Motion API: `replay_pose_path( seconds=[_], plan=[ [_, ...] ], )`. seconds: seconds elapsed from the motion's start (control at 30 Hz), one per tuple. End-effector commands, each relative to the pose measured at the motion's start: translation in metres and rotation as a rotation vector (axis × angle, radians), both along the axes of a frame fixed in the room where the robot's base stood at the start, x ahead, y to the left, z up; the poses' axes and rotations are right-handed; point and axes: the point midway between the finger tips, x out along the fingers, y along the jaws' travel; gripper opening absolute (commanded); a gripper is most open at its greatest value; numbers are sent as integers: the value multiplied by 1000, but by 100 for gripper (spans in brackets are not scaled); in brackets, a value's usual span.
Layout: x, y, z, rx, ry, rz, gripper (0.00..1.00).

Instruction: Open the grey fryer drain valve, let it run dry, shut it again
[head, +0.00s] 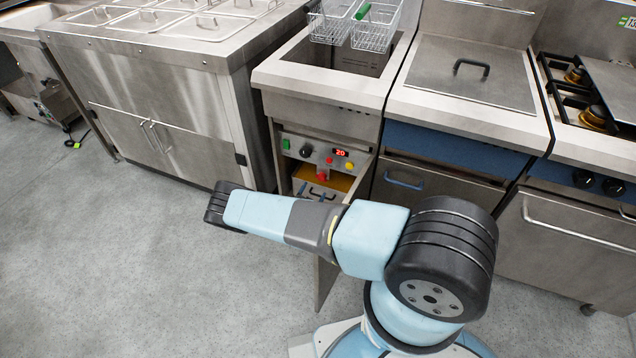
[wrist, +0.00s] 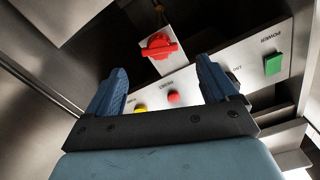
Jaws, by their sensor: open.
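The grey fryer (head: 338,122) stands in the middle of the head view, with its lower door (head: 326,280) swung open. A red valve handle (head: 321,174) shows just under its control panel. In the wrist view the red handle (wrist: 160,46) sits on a pale plate, turned crosswise to it. My gripper (head: 317,188) is at the cabinet opening, below the handle in the head view. In the wrist view my gripper (wrist: 160,65) is open and empty, with its blue fingers on either side of the line to the handle, which lies beyond the tips. The drain outlet is not clearly visible.
The control panel (head: 310,152) carries a green switch, a knob, coloured buttons and a red display reading 20. Wire baskets (head: 375,33) hang in the fryer's top. A blue-fronted lidded unit (head: 465,85) stands to the right, a steel counter (head: 165,90) to the left. Floor (head: 100,260) at left is clear.

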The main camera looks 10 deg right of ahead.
Motion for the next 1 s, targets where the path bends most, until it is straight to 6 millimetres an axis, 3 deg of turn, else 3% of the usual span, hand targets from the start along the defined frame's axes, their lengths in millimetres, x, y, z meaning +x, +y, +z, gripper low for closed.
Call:
replay_pose_path(
  seconds=[0.4, 0.87, 1.0],
  plan=[
    [50, -38, 0, 1, 0, -2, 86],
    [59, -44, 0, 0, 1, -2, 86],
    [59, -44, 0, 0, 1, -2, 74]
  ],
)
